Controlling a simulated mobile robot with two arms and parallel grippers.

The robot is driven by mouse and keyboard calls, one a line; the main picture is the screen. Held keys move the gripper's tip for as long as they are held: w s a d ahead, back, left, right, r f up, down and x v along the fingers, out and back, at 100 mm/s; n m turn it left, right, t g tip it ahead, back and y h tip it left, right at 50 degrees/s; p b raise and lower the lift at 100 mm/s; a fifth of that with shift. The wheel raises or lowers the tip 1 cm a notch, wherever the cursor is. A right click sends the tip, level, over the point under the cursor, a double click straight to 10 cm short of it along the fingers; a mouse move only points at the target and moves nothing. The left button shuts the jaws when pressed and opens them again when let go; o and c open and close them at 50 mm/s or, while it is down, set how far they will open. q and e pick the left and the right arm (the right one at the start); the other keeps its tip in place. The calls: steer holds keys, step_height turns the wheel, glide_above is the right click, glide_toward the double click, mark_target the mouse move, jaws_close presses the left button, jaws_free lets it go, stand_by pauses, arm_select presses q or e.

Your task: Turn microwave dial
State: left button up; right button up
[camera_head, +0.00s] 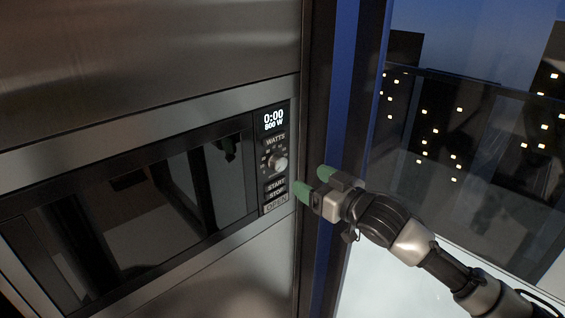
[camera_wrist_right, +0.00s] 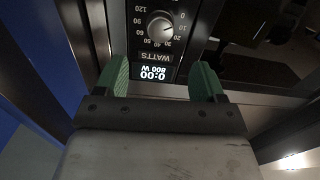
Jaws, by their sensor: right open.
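The microwave (camera_head: 180,185) is built into a steel front at the left of the head view, its dark door closed. Its round silver dial (camera_head: 278,163) sits on the control panel under the label WATTS. The display (camera_head: 273,120) reads 0:00 and 800 W. My right gripper (camera_head: 313,182), with green fingertips, is open and empty, just right of the panel and apart from the dial. In the right wrist view the dial (camera_wrist_right: 160,27) appears upside down, ahead of and between the two open fingers (camera_wrist_right: 160,82). My left gripper is not in view.
START, STOP and OPEN buttons (camera_head: 275,195) lie below the dial. A dark frame and blue strip (camera_head: 335,90) stand right of the microwave, beside a large window (camera_head: 460,130) with lit buildings outside.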

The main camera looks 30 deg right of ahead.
mark_target(282, 164)
steer(key=p+x, duration=0.2)
steer(key=x, duration=0.8)
steer(key=c, duration=0.9)
